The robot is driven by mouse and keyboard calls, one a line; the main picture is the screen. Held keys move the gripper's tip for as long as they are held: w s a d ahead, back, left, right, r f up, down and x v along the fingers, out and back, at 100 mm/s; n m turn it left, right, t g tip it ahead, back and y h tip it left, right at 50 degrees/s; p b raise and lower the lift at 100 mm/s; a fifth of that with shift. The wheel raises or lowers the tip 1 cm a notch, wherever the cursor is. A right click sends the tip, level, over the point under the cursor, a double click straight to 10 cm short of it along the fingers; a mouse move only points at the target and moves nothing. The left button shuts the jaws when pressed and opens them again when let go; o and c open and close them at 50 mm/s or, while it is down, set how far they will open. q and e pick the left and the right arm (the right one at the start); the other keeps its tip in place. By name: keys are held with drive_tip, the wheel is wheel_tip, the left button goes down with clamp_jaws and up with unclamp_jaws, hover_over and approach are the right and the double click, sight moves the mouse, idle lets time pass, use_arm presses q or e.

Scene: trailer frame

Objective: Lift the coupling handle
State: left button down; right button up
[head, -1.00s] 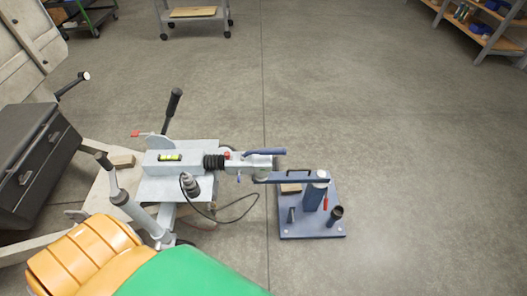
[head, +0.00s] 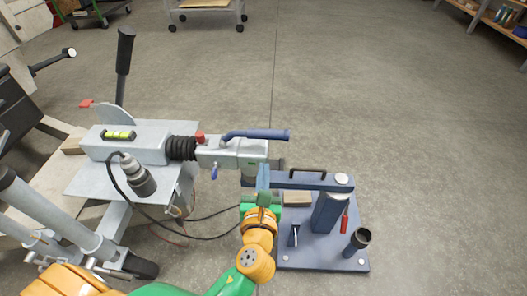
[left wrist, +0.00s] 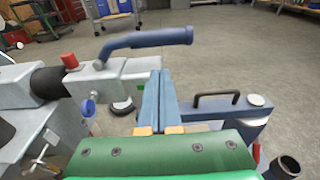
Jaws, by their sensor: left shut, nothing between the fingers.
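The coupling handle (head: 255,135) is a blue lever on top of the grey coupling head (head: 232,152) at the end of the drawbar. In the left wrist view the coupling handle (left wrist: 150,40) runs level above the coupling, its free end pointing right. My left gripper (head: 263,178) is shut and empty, its blue fingers pointing up beside the coupling head, below the handle in the head view. In the left wrist view the shut fingertips (left wrist: 161,80) lie just under the handle's free end; I cannot tell whether they touch it. My right gripper is not in view.
A blue stand (head: 305,260) with a flat arm and black grab handle is right of my gripper, under the coupling's end. A black cable and plug (head: 135,172) hang at the drawbar. A black-gripped lever (head: 124,55) stands at left.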

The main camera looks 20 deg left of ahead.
sight(266, 153)
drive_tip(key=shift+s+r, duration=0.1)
use_arm(q)
drive_tip(key=b+x, duration=0.2)
drive_tip(key=x, duration=0.7)
drive_tip(key=shift+f+b, duration=0.15)
drive_tip(key=shift+b, duration=0.15)
drive_tip(key=shift+w, duration=0.4)
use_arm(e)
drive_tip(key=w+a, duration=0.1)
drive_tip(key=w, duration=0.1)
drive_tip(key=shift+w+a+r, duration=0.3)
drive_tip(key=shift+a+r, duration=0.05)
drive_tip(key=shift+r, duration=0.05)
use_arm(q)
drive_tip(key=shift+a, duration=0.1)
